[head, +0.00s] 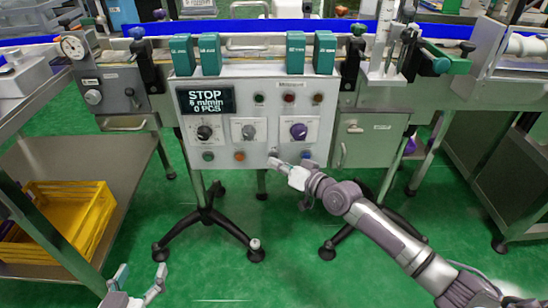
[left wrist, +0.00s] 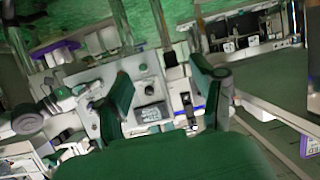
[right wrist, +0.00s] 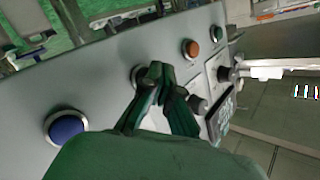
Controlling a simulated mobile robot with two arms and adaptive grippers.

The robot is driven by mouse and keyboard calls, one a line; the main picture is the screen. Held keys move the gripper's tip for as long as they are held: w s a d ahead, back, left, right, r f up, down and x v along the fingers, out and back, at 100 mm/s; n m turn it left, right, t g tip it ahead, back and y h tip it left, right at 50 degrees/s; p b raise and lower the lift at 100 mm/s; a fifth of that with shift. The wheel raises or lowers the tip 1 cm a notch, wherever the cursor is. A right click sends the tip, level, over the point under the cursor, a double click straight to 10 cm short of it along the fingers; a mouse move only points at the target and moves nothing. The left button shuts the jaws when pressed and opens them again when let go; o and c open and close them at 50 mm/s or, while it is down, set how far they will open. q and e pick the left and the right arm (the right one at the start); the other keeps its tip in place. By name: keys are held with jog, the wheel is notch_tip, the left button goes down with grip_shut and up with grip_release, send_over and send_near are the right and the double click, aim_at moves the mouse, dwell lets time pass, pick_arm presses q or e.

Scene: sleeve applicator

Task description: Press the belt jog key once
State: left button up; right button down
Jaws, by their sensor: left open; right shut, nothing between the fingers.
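The control panel (head: 262,110) has a display (head: 206,100) reading "STOP, 6 m/min, 0 PCS". Its bottom row holds a green button (head: 208,155), an orange button (head: 240,155) and a blue button (head: 305,155). My right gripper (head: 272,163) is shut and empty at the row between orange and blue. In the right wrist view its closed tips (right wrist: 155,70) cover most of a ringed button; I cannot tell whether they touch it. The blue button (right wrist: 66,127) is clear of them. Key labels are unreadable, so the jog key is not identifiable. My left gripper (head: 142,280) is open and empty, low and away from the panel.
Three knobs sit above the bottom row, including a purple one (head: 299,131). Green blocks (head: 208,50) stand along the panel's top edge. A yellow crate (head: 60,215) lies on the shelf at left. Green floor is open in front of the panel's stand.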

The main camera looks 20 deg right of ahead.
pick_arm(q)
jog(key=shift+s+a+f+g+y+p, duration=0.2)
jog(key=shift+s+a+f+g+p, duration=0.15)
jog(key=shift+s+f+g, duration=0.55)
jog(key=shift+s+a+f+g+y+p, duration=0.2)
jog(key=shift+s+a+f+g, duration=0.35)
jog(key=shift+f, duration=0.55)
pick_arm(e)
jog(key=shift+s+a, duration=0.15)
jog(key=shift+s, duration=0.55)
pick_arm(q)
jog(key=shift+s+d, duration=0.1)
jog(key=shift+d, duration=0.05)
jog(key=s+a+f+g+y+p, duration=0.1)
jog(key=s+a+f+g+p, duration=0.1)
jog(key=s, duration=0.3)
jog(key=s+a+f+g+p, duration=0.1)
jog(key=s+g, duration=0.4)
jog(key=s, duration=0.1)
jog(key=shift+a+f+n+y+p, duration=0.3)
jog(key=shift+a+f+y+p, duration=0.05)
jog(key=shift+f+y+p, duration=0.05)
pick_arm(e)
jog(key=s, duration=0.2)
jog(key=s+a, duration=0.1)
jog(key=s, duration=0.1)
jog(key=shift+s+a, duration=0.2)
jog(key=shift+s, duration=0.2)
pick_arm(q)
jog(key=shift+s, duration=0.1)
